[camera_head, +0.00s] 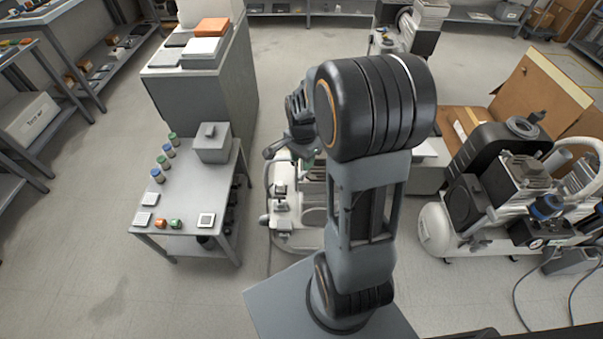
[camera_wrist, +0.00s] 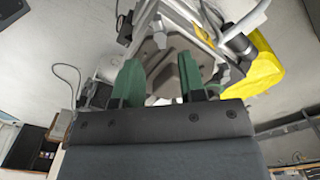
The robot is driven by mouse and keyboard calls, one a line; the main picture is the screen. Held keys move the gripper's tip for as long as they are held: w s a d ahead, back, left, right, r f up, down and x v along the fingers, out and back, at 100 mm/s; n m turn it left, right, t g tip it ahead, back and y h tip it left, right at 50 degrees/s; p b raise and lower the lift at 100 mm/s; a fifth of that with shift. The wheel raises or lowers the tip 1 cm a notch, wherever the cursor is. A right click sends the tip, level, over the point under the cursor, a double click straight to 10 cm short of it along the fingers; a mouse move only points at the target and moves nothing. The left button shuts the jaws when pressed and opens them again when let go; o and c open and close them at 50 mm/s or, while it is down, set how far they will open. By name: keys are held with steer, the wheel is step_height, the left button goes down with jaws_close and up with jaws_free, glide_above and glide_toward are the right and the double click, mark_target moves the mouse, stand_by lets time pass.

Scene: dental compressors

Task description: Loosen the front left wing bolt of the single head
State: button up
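A white-and-grey compressor (camera_head: 283,222) stands on the floor behind my arm in the head view, partly hidden by it; I cannot tell surely that it is the single head. In the wrist view, my gripper (camera_wrist: 158,64) has two green fingers standing apart with nothing visibly held between them. A dark grey faceted part (camera_wrist: 168,72), perhaps a compressor head, lies beyond and between the fingers. I cannot tell whether it touches them. No wing bolt can be made out in either view. The fingers are mostly hidden by my arm in the head view.
A larger compressor (camera_head: 505,190) with a white tank stands at right, before an open cardboard box (camera_head: 540,90). A grey table (camera_head: 188,192) with small jars and a grey box stands at left. A yellow part (camera_wrist: 266,68) is right of the fingers. Floor at lower left is clear.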

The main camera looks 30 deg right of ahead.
mark_target(301, 174)
steer(key=shift+f+b, duration=0.3)
steer(key=shift+f, duration=2.85)
steer(key=shift+c, duration=0.5)
jaws_close()
steer(key=shift+a, duration=0.15)
